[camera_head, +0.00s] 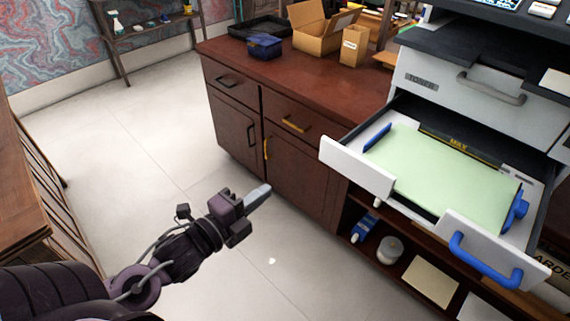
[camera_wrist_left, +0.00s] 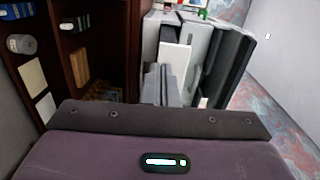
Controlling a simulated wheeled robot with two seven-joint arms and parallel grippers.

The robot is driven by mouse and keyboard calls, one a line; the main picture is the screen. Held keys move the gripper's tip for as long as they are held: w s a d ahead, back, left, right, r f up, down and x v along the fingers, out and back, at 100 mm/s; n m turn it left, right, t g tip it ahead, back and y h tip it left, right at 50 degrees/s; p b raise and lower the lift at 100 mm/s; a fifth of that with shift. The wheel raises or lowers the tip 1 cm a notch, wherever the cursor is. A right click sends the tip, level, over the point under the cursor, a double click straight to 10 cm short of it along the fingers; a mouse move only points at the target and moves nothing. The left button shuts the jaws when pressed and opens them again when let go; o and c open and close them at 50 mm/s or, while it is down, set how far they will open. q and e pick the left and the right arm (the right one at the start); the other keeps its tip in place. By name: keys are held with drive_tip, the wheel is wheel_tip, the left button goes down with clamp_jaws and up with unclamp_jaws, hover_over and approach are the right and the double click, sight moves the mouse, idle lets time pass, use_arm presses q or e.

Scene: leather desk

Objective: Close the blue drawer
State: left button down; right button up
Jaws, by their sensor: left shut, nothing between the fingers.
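The drawer with the blue handle (camera_head: 486,262) is a white paper tray (camera_head: 357,168) in the printer, and it stands pulled out. Pale green paper (camera_head: 445,180) lies in it, with blue guides at its sides. My left gripper (camera_head: 263,190) is shut and empty, over the floor to the left of the drawer and apart from it. The left wrist view shows the printer (camera_wrist_left: 215,60) turned on its side beyond my gripper. My right gripper is not in view.
A brown cabinet (camera_head: 300,95) stands behind, with boxes on top. An open shelf under the drawer holds a white roll (camera_head: 390,250) and papers. Another printer drawer (camera_head: 470,88) above has a grey handle. Tiled floor (camera_head: 130,150) is clear around my left arm.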

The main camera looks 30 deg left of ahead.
sight(320, 151)
use_arm(q)
drive_tip(key=shift+m+h, duration=0.4)
drive_tip(key=shift+d+r+x, duration=0.2)
drive_tip(key=shift+r+x, duration=0.15)
drive_tip(key=shift+x, duration=1.95)
drive_tip(key=shift+d+r+x, duration=0.2)
drive_tip(key=shift+r+x, duration=0.15)
drive_tip(key=shift+x, duration=1.95)
drive_tip(key=shift+d+r+x, duration=0.2)
drive_tip(key=shift+r+x, duration=0.15)
drive_tip(key=shift+x, duration=2)
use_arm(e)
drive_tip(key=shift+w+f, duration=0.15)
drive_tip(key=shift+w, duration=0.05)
use_arm(q)
drive_tip(key=shift+s, duration=0.15)
